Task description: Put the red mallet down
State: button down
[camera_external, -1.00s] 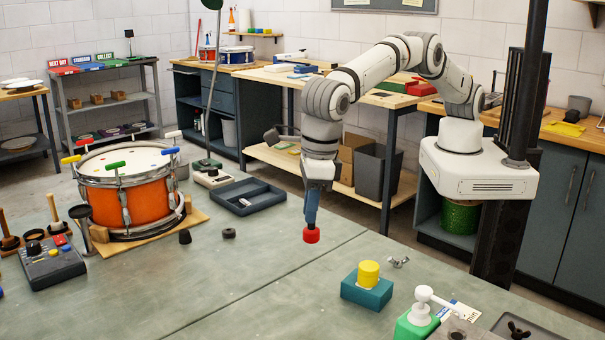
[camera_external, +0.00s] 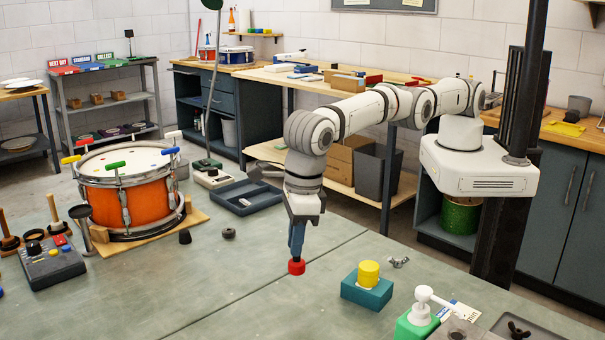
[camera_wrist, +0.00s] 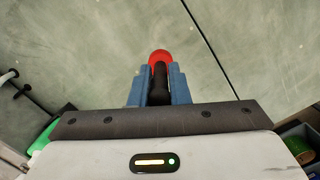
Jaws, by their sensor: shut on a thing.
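The red mallet has a red head (camera_external: 296,267) at the lower end, below my gripper (camera_external: 297,240) in the external view. My gripper points down with blue fingers shut on the mallet's dark handle. In the wrist view the dark handle (camera_wrist: 159,84) sits between the two blue fingers, and the red head shows beyond the fingertips. The head is over the green bench top (camera_external: 230,290), low; I cannot tell whether it touches the surface. Much of the handle is hidden by the fingers in the external view.
A teal block with a yellow knob (camera_external: 368,285) stands to the right of the mallet. A dark tray (camera_external: 246,196) and an orange drum (camera_external: 128,195) lie to the left. A green base with a white lever (camera_external: 418,315) is at the lower right. The bench front-left of the mallet is clear.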

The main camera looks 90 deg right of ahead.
aim_at(297, 261)
jog(key=shift+f, duration=3.05)
jog(key=shift+f, duration=0.2)
jog(key=c, duration=1.4)
grip_release()
jog(key=shift+o, duration=0.2)
jog(key=shift+r, duration=0.1)
notch_tip(297, 261, up, 12)
jog(key=s+b, duration=0.1)
jog(key=shift+s+d, duration=0.15)
jog(key=shift+s, duration=0.05)
jog(key=shift+r, duration=0.1)
